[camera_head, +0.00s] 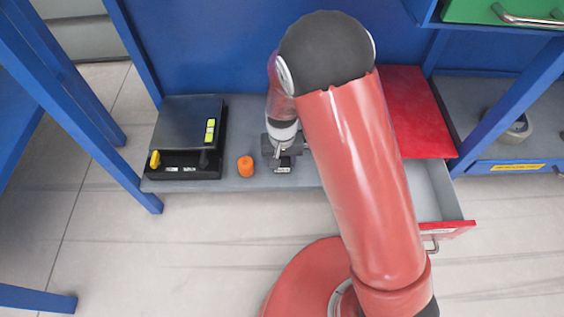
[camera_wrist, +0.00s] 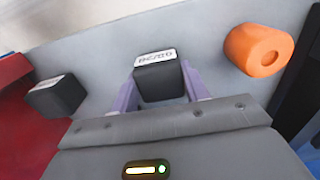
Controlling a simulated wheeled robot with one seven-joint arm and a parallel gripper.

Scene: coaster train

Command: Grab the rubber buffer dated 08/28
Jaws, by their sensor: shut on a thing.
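My gripper (camera_wrist: 160,92) is shut on a dark rubber buffer (camera_wrist: 158,80) with a white date label. The label faces away from the wrist camera and its print is too small to read surely. The held buffer also shows in the head view (camera_head: 283,169), at the front of the grey shelf. A second dark buffer with a white label (camera_wrist: 57,97) sits on the shelf to the left in the wrist view; its date is not legible. In the head view my arm hides that second buffer.
An orange cylinder (camera_head: 246,166) stands just left of my gripper; it is at the right in the wrist view (camera_wrist: 259,49). A black device (camera_head: 187,137) with yellow parts is farther left. A red panel (camera_head: 412,112) and an open drawer (camera_head: 437,190) are at the right.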

